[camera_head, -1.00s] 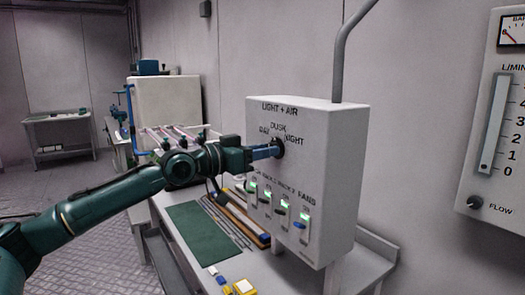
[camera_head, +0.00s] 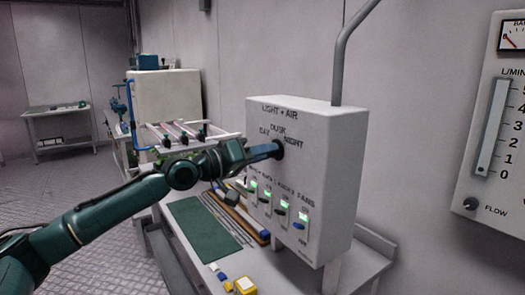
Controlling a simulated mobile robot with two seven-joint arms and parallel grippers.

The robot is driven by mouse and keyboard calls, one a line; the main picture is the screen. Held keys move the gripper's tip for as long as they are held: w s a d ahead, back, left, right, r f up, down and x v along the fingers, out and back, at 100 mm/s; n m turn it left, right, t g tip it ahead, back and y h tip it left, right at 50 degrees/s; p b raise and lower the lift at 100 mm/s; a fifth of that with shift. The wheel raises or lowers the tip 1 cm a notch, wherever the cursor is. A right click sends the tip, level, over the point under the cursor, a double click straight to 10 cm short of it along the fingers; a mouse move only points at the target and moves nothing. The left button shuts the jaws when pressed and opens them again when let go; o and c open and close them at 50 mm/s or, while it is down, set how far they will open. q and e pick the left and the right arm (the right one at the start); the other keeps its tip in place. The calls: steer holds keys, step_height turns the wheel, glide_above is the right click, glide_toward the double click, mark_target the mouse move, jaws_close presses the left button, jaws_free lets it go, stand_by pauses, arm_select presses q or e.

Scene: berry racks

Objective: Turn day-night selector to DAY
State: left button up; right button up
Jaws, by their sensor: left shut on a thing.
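The day-night selector (camera_head: 278,149) is a dark round knob on the front of the white LIGHT + AIR box (camera_head: 340,180). The labels DAY, DUSK and NIGHT stand around it, DAY at its upper left, DUSK above, NIGHT at its right. My left gripper (camera_head: 268,151) reaches in from the left and is shut on the selector. Its fingers cover much of the knob, so I cannot tell which label the pointer faces. My right gripper is not in view.
Below the selector is a row of switches (camera_head: 283,209) with green lights, close under my left arm. A bench (camera_head: 270,272) under the box holds a green mat (camera_head: 206,229) and a yellow block (camera_head: 244,286). A flow gauge (camera_head: 490,130) hangs at the right.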

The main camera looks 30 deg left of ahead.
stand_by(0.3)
arm_select(q)
steer(key=o, duration=1)
